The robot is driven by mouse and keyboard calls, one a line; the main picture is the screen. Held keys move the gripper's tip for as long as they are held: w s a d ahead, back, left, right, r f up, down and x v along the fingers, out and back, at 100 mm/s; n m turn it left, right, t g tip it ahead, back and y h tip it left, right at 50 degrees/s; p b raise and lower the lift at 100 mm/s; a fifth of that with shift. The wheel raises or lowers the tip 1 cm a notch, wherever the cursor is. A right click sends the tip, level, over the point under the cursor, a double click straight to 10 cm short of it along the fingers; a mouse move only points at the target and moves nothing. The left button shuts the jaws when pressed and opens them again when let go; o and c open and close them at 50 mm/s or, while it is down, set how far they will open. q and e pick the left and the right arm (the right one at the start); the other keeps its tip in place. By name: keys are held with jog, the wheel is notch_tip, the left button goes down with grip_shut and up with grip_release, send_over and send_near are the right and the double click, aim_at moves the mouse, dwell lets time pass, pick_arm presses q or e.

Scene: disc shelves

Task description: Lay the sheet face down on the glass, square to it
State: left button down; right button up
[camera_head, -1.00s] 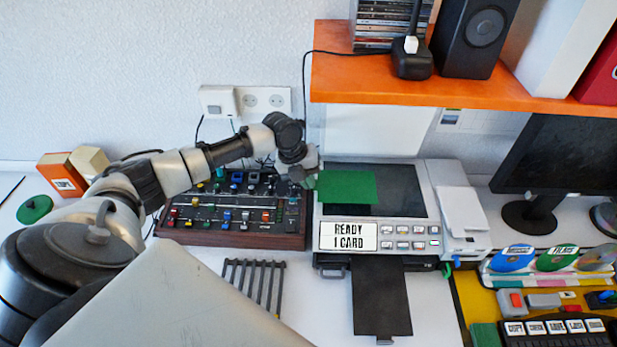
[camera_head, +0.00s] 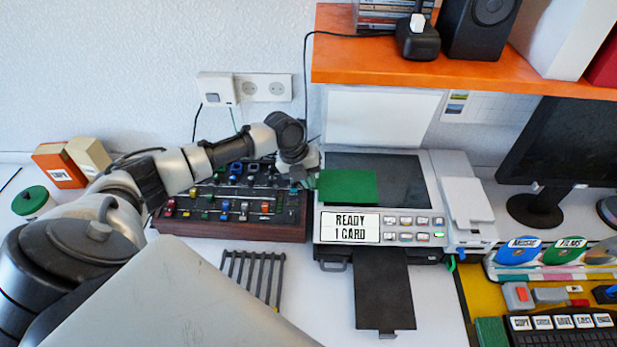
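The green sheet (camera_head: 348,187) is flat and roughly level over the front left part of the dark scanner glass (camera_head: 405,180). Its left edge reaches about the left edge of the glass. I cannot tell whether it touches the glass or hangs just above. My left gripper (camera_head: 313,178) is at the sheet's left edge and appears shut on it, with the fingertips small in view. The scanner's white lid (camera_head: 380,118) stands open behind the glass. The display panel (camera_head: 350,227) reads "READY 1 CARD". My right gripper is not in view.
A mixer board (camera_head: 240,228) with knobs lies under my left forearm, left of the scanner. An orange shelf (camera_head: 450,75) overhangs behind the lid. A black tray (camera_head: 383,290) sticks out in front. A monitor (camera_head: 560,155) and discs stand at right.

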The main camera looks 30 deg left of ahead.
pick_arm(q)
jog(key=shift+f, duration=0.4)
jog(key=c, duration=1.3)
grip_release()
jog(key=b+v, duration=0.2)
jog(key=v, duration=0.9)
jog(key=shift+w, duration=0.1)
